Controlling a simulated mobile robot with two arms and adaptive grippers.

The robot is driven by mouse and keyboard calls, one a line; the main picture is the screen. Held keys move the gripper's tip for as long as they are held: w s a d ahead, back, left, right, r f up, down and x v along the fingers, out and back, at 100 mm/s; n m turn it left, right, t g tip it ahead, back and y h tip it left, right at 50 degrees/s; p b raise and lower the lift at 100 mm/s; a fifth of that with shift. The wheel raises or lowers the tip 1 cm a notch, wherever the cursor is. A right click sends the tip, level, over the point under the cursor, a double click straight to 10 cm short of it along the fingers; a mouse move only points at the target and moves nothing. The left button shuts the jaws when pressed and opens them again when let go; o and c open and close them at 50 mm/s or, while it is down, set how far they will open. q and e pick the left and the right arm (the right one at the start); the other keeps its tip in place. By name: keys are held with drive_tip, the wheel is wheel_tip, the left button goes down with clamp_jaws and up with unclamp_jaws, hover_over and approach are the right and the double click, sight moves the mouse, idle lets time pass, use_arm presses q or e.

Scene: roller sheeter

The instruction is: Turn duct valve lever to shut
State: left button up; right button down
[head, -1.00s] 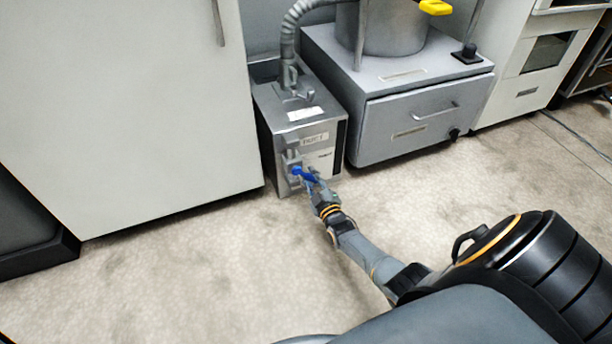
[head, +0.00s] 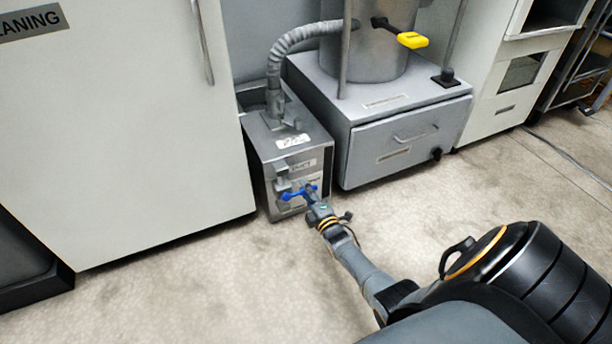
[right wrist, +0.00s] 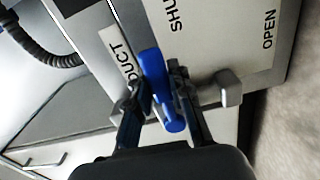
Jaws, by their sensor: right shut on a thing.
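The duct valve lever (head: 291,195) is blue and sits on the front of a small metal box (head: 262,150) on the floor. In the head view it lies nearly level across the box front. My right gripper (head: 312,192) reaches the lever from the front right. In the right wrist view the lever (right wrist: 157,85) stands between the two fingers of the gripper (right wrist: 155,95), which is shut on it. Labels reading DUCT (right wrist: 121,52), OPEN (right wrist: 269,30) and a partly cut-off SHUT (right wrist: 175,18) show around it. My left gripper is out of view.
A grey hose (head: 295,38) rises from the box top. A grey drawer unit (head: 400,105) with a yellow-handled lever (head: 412,40) above it stands to the right. A tall white cabinet (head: 120,120) stands close on the left. The floor (head: 180,290) in front is clear.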

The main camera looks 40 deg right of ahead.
drive_tip(key=shift+r+n, duration=0.2)
drive_tip(key=shift+n, duration=0.2)
drive_tip(key=c, duration=1.2)
unclamp_jaws()
drive_tip(key=shift+v, duration=6)
drive_tip(key=shift+w+a+r, duration=0.1)
